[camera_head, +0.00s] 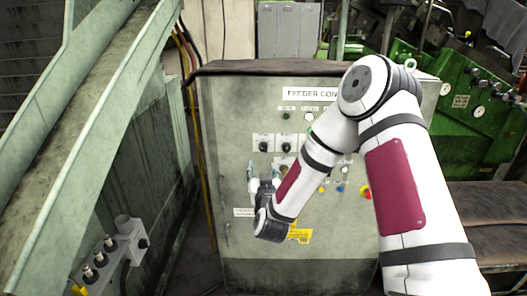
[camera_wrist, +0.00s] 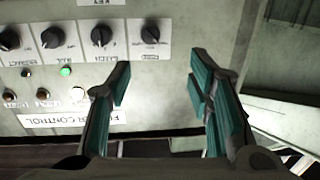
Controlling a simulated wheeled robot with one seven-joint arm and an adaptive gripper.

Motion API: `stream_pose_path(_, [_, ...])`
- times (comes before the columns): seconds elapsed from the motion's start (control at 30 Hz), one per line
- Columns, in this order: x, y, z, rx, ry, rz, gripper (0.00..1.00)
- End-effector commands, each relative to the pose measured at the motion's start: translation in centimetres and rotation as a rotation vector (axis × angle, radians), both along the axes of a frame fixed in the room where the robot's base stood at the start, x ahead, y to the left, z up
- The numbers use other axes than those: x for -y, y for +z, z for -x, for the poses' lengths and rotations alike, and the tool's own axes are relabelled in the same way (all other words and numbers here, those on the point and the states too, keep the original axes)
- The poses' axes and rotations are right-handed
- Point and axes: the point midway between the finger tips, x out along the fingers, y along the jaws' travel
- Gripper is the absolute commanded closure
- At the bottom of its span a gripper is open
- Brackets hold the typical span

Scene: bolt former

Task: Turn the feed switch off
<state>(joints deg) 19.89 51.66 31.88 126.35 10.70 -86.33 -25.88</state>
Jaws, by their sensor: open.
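A grey cabinet (camera_head: 240,105) labelled as feeder control stands in the middle of the head view. Its front carries black rotary switches on white plates; two show at the left, one of them this switch (camera_head: 263,146). My arm hides part of the panel. The wrist view shows the panel upside down, with a row of black switches (camera_wrist: 101,35); I cannot read which is the feed switch. My gripper (camera_head: 256,174) is at the panel's left part, below the switches. In the wrist view my gripper (camera_wrist: 160,62) has its teal-padded fingers wide apart, with nothing between them.
A green lamp (camera_wrist: 65,71) is lit beside the switches. A sloping green metal frame (camera_head: 85,120) and a small switch box (camera_head: 110,262) stand at the left. Green machinery (camera_head: 465,125) is at the right.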

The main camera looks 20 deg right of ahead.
Motion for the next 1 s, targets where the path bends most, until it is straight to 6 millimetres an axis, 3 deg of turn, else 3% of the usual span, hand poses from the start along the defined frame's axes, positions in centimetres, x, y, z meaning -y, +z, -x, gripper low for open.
stream_pose_path(0.17, [0.8, -0.8, 0.4, 0.031, -0.048, -0.005, 0.53])
stream_pose_path(0.33, [1.2, -0.8, -0.9, 0.036, -0.054, -0.005, 0.53])
stream_pose_path(0.8, [3.1, -0.8, -9.5, 0.036, -0.053, -0.006, 0.53])
stream_pose_path(1.0, [3.7, -0.9, -12.1, 0.035, -0.052, -0.006, 0.53])
